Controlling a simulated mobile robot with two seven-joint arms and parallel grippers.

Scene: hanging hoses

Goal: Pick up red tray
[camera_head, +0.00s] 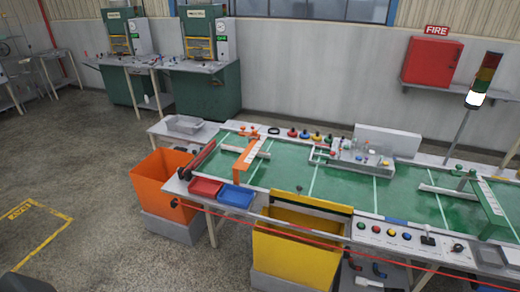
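The red tray (206,187) is a small shallow open bin. It sits at the left front corner of the green-topped work table (330,187), right beside a blue tray (236,196). It looks upright and empty. No part of it is covered by an arm. Neither of my grippers shows in the head view.
An orange bin (160,185) stands left of the table and a yellow bin (297,256) stands at its front. A thin red line (330,241) runs along the front side. An orange bracket (246,158) stands behind the trays. The floor at left (85,185) is clear.

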